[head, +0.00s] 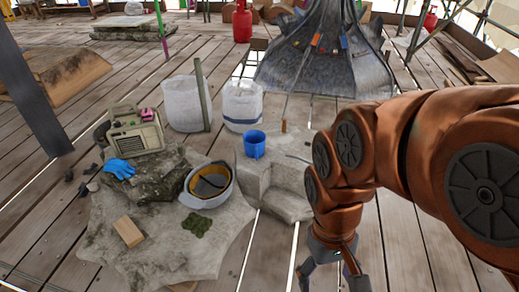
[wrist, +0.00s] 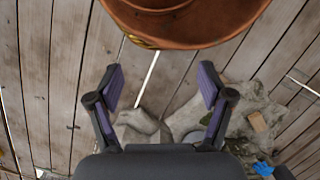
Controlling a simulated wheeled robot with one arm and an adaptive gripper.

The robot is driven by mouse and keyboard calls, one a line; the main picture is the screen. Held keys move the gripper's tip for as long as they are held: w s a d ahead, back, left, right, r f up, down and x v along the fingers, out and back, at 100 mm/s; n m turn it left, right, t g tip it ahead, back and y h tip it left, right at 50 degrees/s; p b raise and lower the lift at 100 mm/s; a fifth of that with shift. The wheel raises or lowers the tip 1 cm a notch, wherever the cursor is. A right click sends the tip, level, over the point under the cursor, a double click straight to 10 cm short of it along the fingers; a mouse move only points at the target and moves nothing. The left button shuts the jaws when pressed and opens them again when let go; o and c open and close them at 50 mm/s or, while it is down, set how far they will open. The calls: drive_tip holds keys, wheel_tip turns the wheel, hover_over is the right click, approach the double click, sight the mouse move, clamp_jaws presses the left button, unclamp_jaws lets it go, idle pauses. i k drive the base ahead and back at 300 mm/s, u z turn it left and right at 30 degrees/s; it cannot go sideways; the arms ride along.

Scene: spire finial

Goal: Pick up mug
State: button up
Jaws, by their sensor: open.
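A blue mug (head: 254,144) stands upright on a pale stone block (head: 283,203) in the middle of the head view. I cannot make out the mug in the wrist view. My gripper (head: 325,275) hangs low at the bottom of the head view, nearer to me than the block and to the right of the mug. In the wrist view, my gripper (wrist: 162,85) has its two fingers spread wide with nothing between them, above plank floor. The gripper is clear of the mug.
White bags (head: 184,104) stand behind. Plank floor (head: 400,260) is open at right.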

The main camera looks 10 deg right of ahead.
sight(254, 141)
drive_tip(key=z, duration=0.05)
drive_tip(key=i, duration=1.05)
drive_tip(key=u, duration=0.35)
